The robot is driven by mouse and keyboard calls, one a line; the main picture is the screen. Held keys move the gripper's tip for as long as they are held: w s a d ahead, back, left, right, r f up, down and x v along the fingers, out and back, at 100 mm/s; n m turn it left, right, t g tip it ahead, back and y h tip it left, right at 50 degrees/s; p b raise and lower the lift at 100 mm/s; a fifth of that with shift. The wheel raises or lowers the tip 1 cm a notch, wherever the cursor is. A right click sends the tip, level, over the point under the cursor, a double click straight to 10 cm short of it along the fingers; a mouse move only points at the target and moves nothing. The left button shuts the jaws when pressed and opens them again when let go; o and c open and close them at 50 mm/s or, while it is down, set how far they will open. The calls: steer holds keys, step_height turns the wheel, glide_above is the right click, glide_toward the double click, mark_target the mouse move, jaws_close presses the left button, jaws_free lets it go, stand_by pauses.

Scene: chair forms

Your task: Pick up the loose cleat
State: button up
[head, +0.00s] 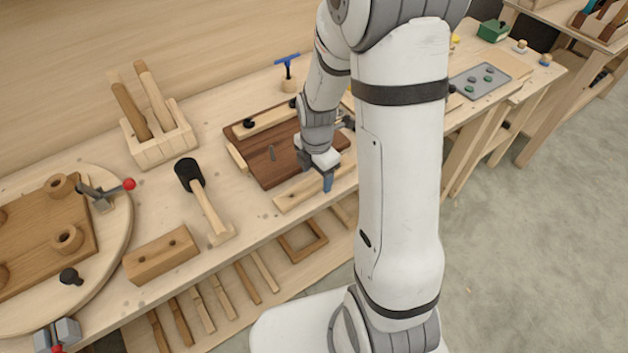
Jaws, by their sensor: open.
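A pale wooden strip, which looks like the loose cleat (295,196), lies on the bench along the front edge of a dark brown board (262,168). Another pale strip (265,122) lies along the board's back edge with dark knobs on it. My gripper (327,184) is open, pointing down with its blue-grey fingertips at the front strip. I cannot tell whether the fingers touch the strip or stand just above it. The gripper and arm hide part of the strip's right half and the board's right side.
A black-headed mallet (204,196) and a drilled wooden block (160,256) lie to the left. A rack with wooden handles (162,145) stands behind. A round table (122,240) with a clamp is far left. A grey tray (478,82) is to the right. Slats lie on the lower shelf.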

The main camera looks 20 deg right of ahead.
mark_target(316, 181)
steer(key=shift+f, duration=0.85)
steer(key=c, duration=1.1)
steer(key=shift+c, duration=0.2)
step_height(316, 181, up, 10)
steer(key=shift+b, duration=0.4)
